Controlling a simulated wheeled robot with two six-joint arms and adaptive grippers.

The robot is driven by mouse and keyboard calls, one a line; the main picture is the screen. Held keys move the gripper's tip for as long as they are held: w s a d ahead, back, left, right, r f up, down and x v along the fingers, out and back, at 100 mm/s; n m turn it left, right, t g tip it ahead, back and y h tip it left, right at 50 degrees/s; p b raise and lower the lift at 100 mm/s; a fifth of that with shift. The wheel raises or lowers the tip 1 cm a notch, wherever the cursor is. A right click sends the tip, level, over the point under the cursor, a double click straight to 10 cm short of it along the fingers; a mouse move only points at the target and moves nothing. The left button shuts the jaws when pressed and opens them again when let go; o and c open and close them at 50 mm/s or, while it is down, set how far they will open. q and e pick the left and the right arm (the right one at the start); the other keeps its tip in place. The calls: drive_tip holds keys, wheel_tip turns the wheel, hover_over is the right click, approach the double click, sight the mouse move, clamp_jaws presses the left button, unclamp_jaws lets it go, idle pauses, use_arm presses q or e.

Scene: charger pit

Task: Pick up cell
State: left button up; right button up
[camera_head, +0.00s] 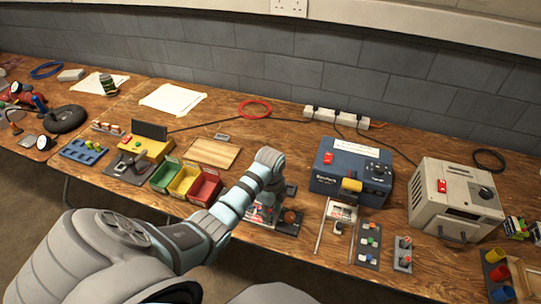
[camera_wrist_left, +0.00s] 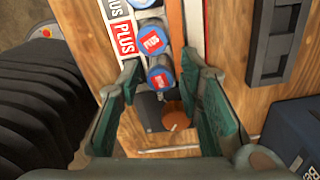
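Blue-ended cells with red labels sit in a rack marked PLUS (camera_wrist_left: 122,38) in the left wrist view. The nearest cell (camera_wrist_left: 160,76) lies between my left gripper's fingers, with another cell (camera_wrist_left: 152,40) just beyond it. My left gripper (camera_wrist_left: 161,66) is open, and a gap shows on each side of the nearest cell. In the head view, my left arm reaches down over the rack's dark base (camera_head: 287,228), and the gripper hides most of the cells. An orange-brown round part (camera_wrist_left: 176,117) is by the rack's near end. My right gripper is not in view.
Red (camera_head: 205,187), yellow and green bins stand left of the gripper. A blue charger box (camera_head: 322,178) stands to its right, with a beige unit (camera_head: 450,210) beyond. A wooden board (camera_head: 213,153) lies behind the bins. A dark slotted block (camera_wrist_left: 278,40) is close on the right.

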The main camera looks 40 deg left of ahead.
use_arm(q)
clamp_jaws()
